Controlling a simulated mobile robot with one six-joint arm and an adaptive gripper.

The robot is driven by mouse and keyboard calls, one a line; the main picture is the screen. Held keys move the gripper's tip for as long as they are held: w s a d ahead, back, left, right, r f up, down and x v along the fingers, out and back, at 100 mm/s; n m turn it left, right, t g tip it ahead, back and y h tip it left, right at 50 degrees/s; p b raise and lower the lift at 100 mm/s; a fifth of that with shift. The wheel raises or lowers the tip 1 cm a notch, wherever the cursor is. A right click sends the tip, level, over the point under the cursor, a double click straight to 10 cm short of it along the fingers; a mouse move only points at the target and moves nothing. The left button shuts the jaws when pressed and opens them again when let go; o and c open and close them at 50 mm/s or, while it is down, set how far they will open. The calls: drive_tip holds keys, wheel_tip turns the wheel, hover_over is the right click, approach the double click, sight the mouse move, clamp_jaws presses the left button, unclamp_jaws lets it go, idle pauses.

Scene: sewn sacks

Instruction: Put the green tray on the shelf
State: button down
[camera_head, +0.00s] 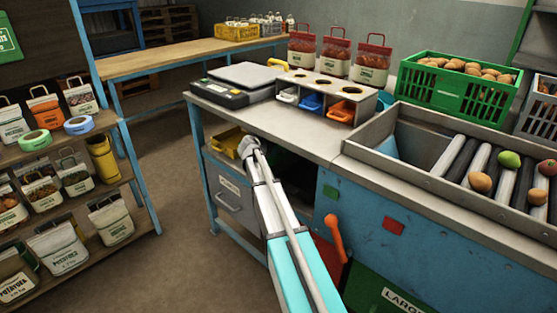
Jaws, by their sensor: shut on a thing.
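My gripper (249,148) is at the front left of the workbench, just below its top edge. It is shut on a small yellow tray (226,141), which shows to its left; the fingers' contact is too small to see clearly. I see no small green tray; a large green crate (410,92) full of potatoes stands at the back right. The shelf rack (143,200) at the left has several levels holding sewn sacks, a green roll (35,140), a blue roll (79,125) and a yellow cylinder (102,158).
A sorter box (372,103) with white, blue and orange trays stands on the workbench (225,110), beside a scale (232,88). Three red-topped sacks (335,57) stand behind. A roller conveyor (400,165) lies right. The floor (165,165) between rack and bench is clear.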

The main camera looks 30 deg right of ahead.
sight(281, 158)
drive_tip(key=shift+f, duration=0.1)
drive_tip(key=shift+f+b, duration=1.65)
drive_tip(key=shift+b, duration=0.1)
drive_tip(key=shift+f+b, duration=0.6)
drive_tip(key=shift+b, duration=0.05)
drive_tip(key=c, duration=0.8)
unclamp_jaws()
drive_tip(key=shift+r, duration=0.2)
drive_tip(key=shift+a+r+p, duration=0.1)
drive_tip(key=shift+r+p, duration=0.6)
drive_tip(key=shift+p, duration=0.2)
drive_tip(key=p+v, duration=0.5)
drive_tip(key=v, duration=0.6)
drive_tip(key=shift+s+a, duration=0.2)
drive_tip(key=shift+a, duration=0.1)
